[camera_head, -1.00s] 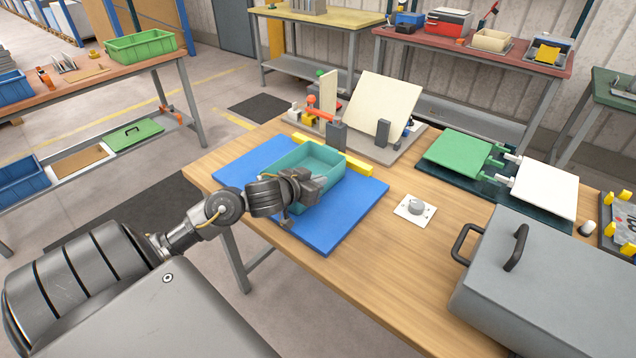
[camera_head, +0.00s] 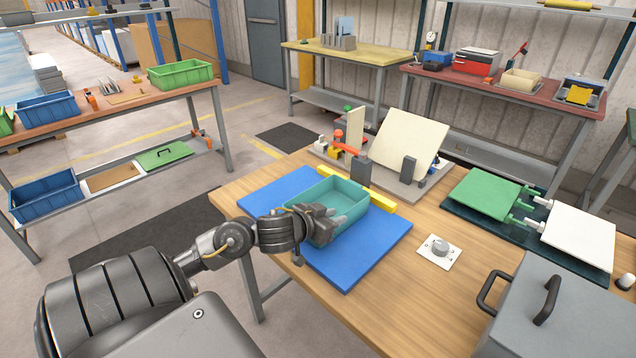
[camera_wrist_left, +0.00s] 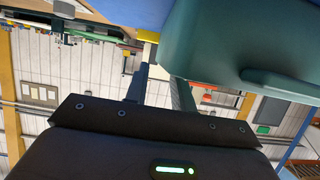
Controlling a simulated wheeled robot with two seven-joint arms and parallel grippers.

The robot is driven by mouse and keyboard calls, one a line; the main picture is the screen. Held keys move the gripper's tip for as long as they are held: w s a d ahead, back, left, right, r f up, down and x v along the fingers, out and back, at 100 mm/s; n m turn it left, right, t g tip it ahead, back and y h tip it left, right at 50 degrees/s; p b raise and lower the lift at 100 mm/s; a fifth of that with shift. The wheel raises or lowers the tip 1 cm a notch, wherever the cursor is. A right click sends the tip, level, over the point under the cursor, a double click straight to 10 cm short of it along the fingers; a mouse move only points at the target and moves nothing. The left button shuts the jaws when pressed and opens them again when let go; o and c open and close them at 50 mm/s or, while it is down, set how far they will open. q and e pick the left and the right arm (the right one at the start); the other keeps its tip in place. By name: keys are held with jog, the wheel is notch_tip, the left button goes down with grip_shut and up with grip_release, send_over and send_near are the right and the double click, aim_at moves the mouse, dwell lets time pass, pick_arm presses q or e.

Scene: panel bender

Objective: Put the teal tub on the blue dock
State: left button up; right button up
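The teal tub (camera_head: 347,192) sits upright on the blue dock (camera_head: 347,268), near the yellow strip at the dock's back edge. My left gripper (camera_head: 328,220) is at the tub's near left side, its fingers at the rim. In the left wrist view the tub (camera_wrist_left: 235,45) fills the upper right. My left fingers (camera_wrist_left: 160,90) stand apart there, with background between them; the tub hides the tip of one. I cannot tell whether they pinch the tub's wall. My right gripper is not in view.
A grey lidded box (camera_head: 550,320) with black handles stands at the table's front right. A white plate with a knob (camera_head: 440,248) lies right of the dock. A fixture with a cream panel (camera_head: 408,145) stands behind it. Green and white panels (camera_head: 485,193) lie farther right.

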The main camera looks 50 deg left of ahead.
pick_arm(q)
jog(key=v, duration=0.8)
jog(key=shift+s+p, duration=0.35)
jog(key=shift+p, duration=0.05)
jog(key=shift+r, duration=0.15)
